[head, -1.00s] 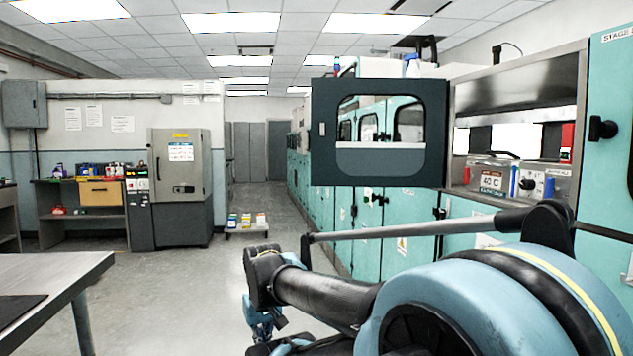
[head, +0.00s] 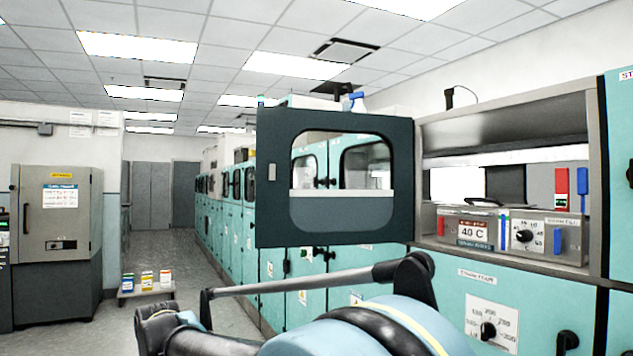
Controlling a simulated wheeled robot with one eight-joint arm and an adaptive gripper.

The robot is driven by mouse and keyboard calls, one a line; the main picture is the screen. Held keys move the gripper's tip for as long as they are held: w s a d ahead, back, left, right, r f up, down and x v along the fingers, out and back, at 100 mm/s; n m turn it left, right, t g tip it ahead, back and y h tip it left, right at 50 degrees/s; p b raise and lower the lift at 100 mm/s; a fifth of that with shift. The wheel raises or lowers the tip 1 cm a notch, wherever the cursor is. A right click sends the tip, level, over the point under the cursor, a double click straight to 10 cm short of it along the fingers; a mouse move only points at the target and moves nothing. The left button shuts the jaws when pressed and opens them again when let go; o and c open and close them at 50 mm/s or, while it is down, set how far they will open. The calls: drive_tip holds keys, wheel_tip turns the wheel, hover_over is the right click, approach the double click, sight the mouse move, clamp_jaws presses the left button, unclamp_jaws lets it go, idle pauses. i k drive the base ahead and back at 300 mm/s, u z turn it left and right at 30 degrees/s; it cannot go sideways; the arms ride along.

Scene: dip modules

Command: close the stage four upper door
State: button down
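The upper door (head: 271,205) is a dark grey panel with a rounded window. It stands swung wide open, hinged at the left side of the open upper compartment (head: 505,118). A small light handle or latch plate (head: 272,172) is on its far left edge. I cannot read a stage number that confirms it as stage four. My arm crosses the bottom of the head view, below and in front of the door. My gripper is below the picture edge and cannot be seen.
Inside the compartment are a box marked 40 C (head: 472,230) and a dial unit (head: 540,236). A teal cabinet door (head: 620,160) with a black knob is at the right. Teal cabinets recede along the aisle. A low cart (head: 146,289) stands on the open floor at left.

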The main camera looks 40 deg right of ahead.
sight(286, 218)
drive_tip(key=i, duration=2.45)
drive_tip(key=z, duration=4.05)
drive_tip(key=k, duration=0.3)
drive_tip(key=z, duration=0.2)
